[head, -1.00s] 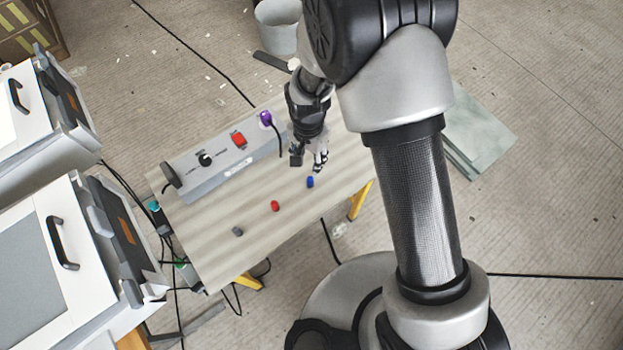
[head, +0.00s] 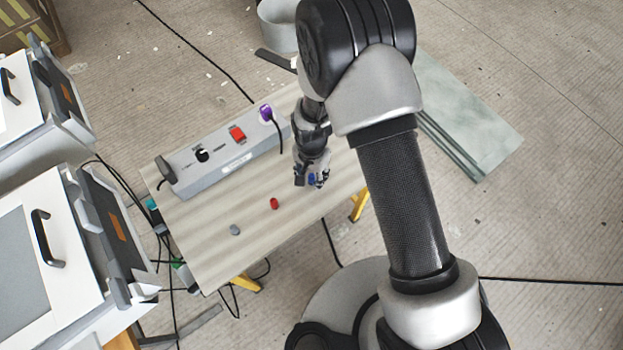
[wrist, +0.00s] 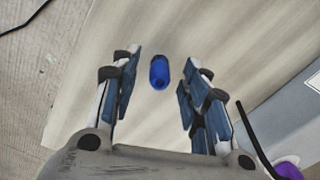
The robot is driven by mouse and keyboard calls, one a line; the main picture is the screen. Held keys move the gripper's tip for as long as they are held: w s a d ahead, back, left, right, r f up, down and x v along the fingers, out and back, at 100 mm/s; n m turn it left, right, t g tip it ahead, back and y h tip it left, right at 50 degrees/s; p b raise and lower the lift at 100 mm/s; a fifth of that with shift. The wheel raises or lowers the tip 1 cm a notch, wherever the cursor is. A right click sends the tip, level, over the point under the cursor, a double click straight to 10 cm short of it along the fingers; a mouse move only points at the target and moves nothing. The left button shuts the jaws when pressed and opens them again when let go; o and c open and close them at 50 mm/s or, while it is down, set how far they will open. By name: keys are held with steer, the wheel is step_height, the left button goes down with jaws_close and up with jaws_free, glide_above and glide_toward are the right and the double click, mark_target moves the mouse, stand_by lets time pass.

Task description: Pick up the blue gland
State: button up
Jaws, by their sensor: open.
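The blue gland (wrist: 159,72) lies on the wooden table top in the wrist view, ahead of my fingertips and roughly midway between them. In the head view, blue shows at my fingers (head: 312,179), but I cannot tell the gland from the finger pads there. My gripper (wrist: 158,80) is open, with one blue-padded finger on each side of the gland and clear gaps to both. It points down over the table and holds nothing.
A red gland (head: 274,203) and a grey gland (head: 235,230) lie on the table (head: 222,262) to the left. A grey control box (head: 220,165) with a red switch and purple connector (head: 266,113) runs along the far side. The table between is clear.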

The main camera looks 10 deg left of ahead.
steer(key=shift+r, duration=0.1)
steer(key=shift+c, duration=0.4)
steer(key=c, duration=0.8)
